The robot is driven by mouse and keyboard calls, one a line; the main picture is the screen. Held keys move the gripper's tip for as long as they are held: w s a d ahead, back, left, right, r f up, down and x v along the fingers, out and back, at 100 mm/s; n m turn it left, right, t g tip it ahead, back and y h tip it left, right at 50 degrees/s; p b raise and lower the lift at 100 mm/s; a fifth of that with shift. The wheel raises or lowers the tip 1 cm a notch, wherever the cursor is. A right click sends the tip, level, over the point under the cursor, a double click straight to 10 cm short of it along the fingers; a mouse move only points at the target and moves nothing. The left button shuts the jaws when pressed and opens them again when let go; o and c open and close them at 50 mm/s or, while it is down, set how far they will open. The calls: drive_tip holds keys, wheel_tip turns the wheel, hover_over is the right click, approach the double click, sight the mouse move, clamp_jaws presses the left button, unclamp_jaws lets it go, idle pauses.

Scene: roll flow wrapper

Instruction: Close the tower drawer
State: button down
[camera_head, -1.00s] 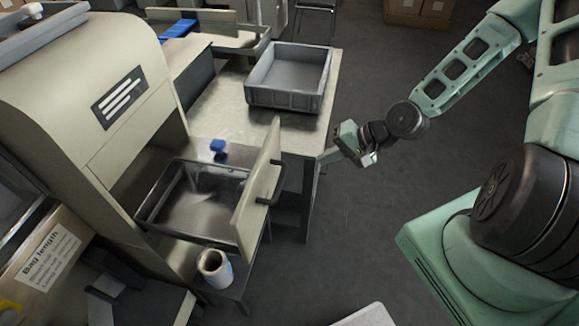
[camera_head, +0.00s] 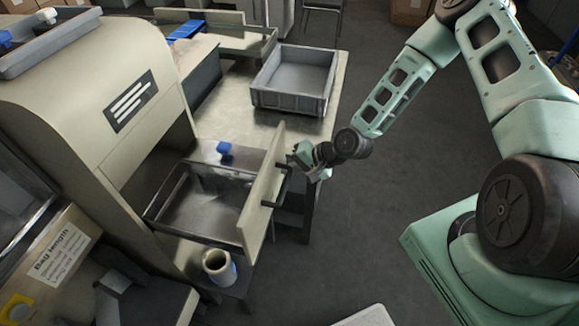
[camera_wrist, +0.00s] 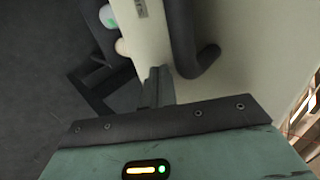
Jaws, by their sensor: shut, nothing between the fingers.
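The tower drawer (camera_head: 262,190) is pulled out of the beige tower (camera_head: 75,85), and its empty metal tray (camera_head: 203,207) shows behind the front panel. A dark bar handle (camera_head: 284,186) is on the panel's outer face. My gripper (camera_head: 296,158) is shut and empty, close to the panel's outer face near the far end of the handle. In the wrist view, the shut fingers (camera_wrist: 157,85) are beside the dark handle (camera_wrist: 190,40) and the cream panel (camera_wrist: 235,60). I cannot tell whether they touch the panel.
A grey bin (camera_head: 293,82) stands on the metal table (camera_head: 235,120) behind the drawer. A blue knob (camera_head: 224,149) is beside the tray. Open floor (camera_head: 350,235) lies to the right.

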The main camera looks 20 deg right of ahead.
sight(195, 150)
drive_tip(key=shift+w+a, duration=0.1)
drive_tip(key=shift+a, duration=0.05)
drive_tip(key=w+a+b, duration=0.2)
drive_tip(key=w+a, duration=0.3)
drive_tip(key=a, duration=0.2)
drive_tip(key=w+a+b, duration=0.3)
drive_tip(key=w+a, duration=0.3)
drive_tip(key=a, duration=0.2)
drive_tip(key=w+a+b, duration=0.2)
drive_tip(key=w+a, duration=0.3)
drive_tip(key=a, duration=0.2)
drive_tip(key=shift+w+a+b, duration=0.2)
drive_tip(key=shift+a+b, duration=0.1)
drive_tip(key=shift+b, duration=0.05)
drive_tip(key=shift+w+a, duration=0.15)
drive_tip(key=shift+a, duration=0.05)
drive_tip(key=shift+w+a+r, duration=0.15)
drive_tip(key=shift+w+a, duration=0.05)
drive_tip(key=shift+a, duration=0.05)
drive_tip(key=shift+a+r, duration=0.1)
